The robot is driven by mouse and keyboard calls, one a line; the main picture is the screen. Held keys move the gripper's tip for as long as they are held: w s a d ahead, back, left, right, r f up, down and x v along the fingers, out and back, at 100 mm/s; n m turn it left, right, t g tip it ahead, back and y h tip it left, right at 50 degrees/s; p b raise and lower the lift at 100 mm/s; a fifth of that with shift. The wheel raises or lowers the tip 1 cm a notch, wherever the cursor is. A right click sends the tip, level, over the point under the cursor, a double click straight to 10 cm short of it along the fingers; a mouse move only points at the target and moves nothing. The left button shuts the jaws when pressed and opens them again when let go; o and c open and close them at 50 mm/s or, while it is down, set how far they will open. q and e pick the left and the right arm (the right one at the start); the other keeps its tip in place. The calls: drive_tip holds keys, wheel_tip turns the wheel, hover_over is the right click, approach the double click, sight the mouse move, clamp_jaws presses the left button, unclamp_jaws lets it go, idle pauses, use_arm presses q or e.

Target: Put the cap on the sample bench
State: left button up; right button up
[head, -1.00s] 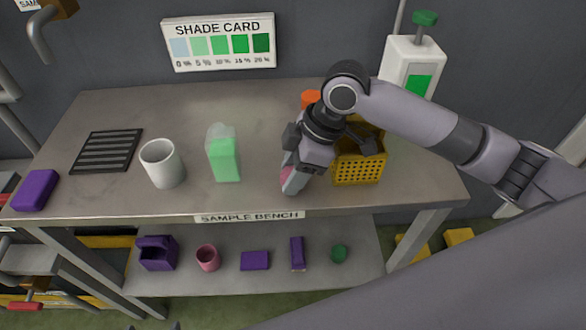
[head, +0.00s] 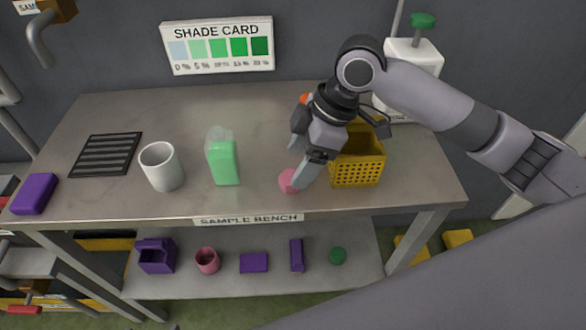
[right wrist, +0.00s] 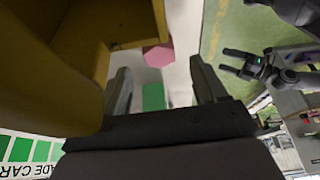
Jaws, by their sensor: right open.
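A small pink rounded piece, which I take to be the cap (head: 287,182), rests on the sample bench (head: 110,205) near its front edge. In the right wrist view the cap (right wrist: 158,55) shows a flat-sided outline beyond my fingers. My right gripper (head: 307,170) is open and empty, just right of the cap, with one finger overlapping it in the head view; contact cannot be told. Its two fingers (right wrist: 163,88) stand apart in the wrist view. My left gripper (right wrist: 236,62) shows at the right of that view with its fingers apart.
A yellow basket (head: 358,174) stands right beside my right gripper. A green bottle (head: 223,162), a white mug (head: 161,166), a black rack (head: 105,155) and a purple block (head: 34,193) stand to the left. An orange piece (head: 305,98) is partly hidden behind my arm.

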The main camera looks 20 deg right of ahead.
drive_tip(key=v, duration=0.7)
drive_tip(key=shift+r, duration=0.35)
drive_tip(key=shift+s+d, duration=0.1)
